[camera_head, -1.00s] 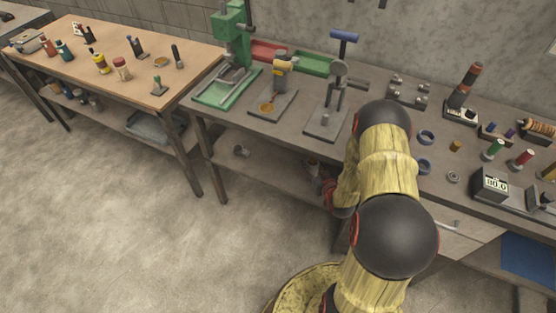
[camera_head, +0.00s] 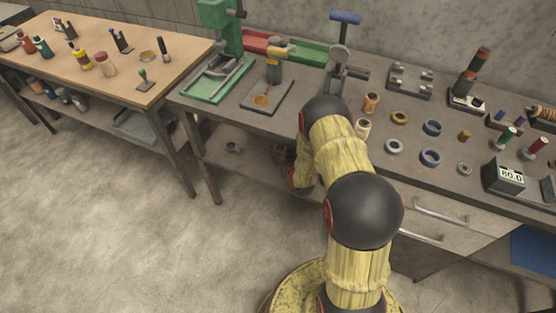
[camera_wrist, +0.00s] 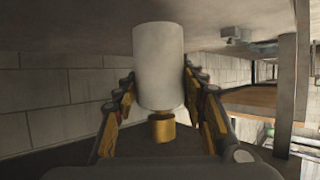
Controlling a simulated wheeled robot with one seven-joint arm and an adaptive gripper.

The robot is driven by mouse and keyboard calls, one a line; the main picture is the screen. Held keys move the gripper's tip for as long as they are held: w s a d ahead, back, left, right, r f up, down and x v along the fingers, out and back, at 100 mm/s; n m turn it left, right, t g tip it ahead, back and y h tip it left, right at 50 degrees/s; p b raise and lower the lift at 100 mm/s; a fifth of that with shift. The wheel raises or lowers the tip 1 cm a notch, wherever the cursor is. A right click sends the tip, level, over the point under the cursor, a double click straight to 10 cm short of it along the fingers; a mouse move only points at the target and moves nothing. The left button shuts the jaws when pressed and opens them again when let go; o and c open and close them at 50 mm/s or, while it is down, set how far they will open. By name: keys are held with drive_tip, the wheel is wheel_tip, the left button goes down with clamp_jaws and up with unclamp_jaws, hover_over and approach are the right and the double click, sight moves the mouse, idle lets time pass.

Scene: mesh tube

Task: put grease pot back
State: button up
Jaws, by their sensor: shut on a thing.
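A white cylinder (camera_wrist: 160,65) with a short brass-coloured end stands between the fingers of my gripper (camera_wrist: 158,98) in the wrist view. It may be the grease pot, but no label shows. The gripper is shut on it, with one finger on each side. In the head view my arm bends down in front of the main workbench (camera_head: 196,118), towards the space below its top. The gripper and the white cylinder cannot be made out clearly there.
The workbench holds a green press (camera_head: 222,42), a dark plate (camera_head: 284,97), several rings and a display box (camera_head: 503,177). A wooden table (camera_head: 112,72) with bottles stands left. The floor (camera_head: 110,235) between is clear.

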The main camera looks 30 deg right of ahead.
sight(278, 156)
drive_tip(key=shift+w+a+f, duration=0.15)
drive_tip(key=shift+w+f, duration=0.2)
drive_tip(key=shift+f, duration=0.05)
drive_tip(key=shift+w+a+f+b, duration=0.15)
drive_tip(key=shift+f+b, duration=0.3)
drive_tip(key=shift+f, duration=0.45)
drive_tip(key=shift+w+d+f+b, duration=0.1)
drive_tip(key=shift+f+b, duration=0.35)
drive_tip(key=shift+f, duration=0.4)
drive_tip(key=shift+f, duration=0.15)
drive_tip(key=o, duration=1.5)
drive_tip(key=shift+a, duration=0.1)
drive_tip(key=shift+o, duration=0.3)
drive_tip(key=shift+s, duration=0.1)
drive_tip(key=p+v, duration=0.4)
drive_tip(key=v, duration=0.8)
